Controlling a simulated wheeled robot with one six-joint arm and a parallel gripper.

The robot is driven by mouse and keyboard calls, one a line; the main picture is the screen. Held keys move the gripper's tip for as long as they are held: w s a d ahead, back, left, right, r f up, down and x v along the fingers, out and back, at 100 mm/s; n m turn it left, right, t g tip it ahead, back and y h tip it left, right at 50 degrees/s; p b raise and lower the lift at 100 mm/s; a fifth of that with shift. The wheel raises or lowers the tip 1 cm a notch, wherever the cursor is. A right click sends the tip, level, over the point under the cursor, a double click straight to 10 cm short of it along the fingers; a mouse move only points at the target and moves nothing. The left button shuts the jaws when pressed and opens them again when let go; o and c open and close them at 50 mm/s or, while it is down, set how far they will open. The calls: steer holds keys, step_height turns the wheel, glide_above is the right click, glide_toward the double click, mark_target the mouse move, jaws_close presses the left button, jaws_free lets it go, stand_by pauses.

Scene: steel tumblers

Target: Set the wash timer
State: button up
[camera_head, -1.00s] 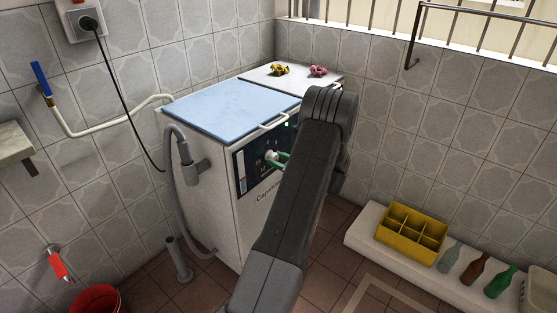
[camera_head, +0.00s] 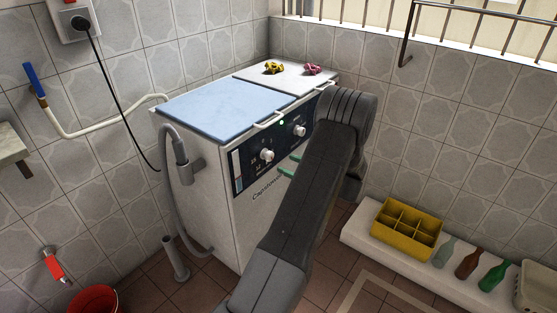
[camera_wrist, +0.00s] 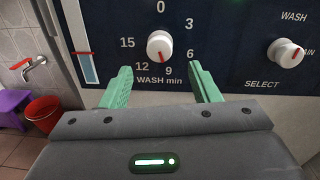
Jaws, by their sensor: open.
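The wash timer knob (camera_wrist: 160,46) is white and round on the dark panel of the washing machine (camera_head: 205,180). In the head view the knob (camera_head: 266,155) is the left one of two. My gripper (camera_wrist: 160,70) has two green fingers, spread apart and empty, below and either side of the knob and not touching it. In the head view the gripper (camera_head: 290,166) is in front of the panel, partly hidden by my arm.
A white select knob (camera_wrist: 286,53) is at the right of the panel. A drain hose (camera_head: 165,165) runs down the machine's left side. A yellow crate (camera_head: 406,229) and several bottles rest on a ledge at right. A red bucket (camera_head: 94,299) stands at lower left.

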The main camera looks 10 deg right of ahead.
mark_target(271, 157)
steer(key=v, duration=0.6)
steer(key=shift+s+d, duration=0.2)
steer(key=shift+s, duration=0.1)
steer(key=shift+w, duration=0.1)
steer(key=x, duration=1.3)
steer(key=shift+w+a+b, duration=0.25)
steer(key=shift+a+b, duration=0.05)
steer(key=shift+b, duration=0.1)
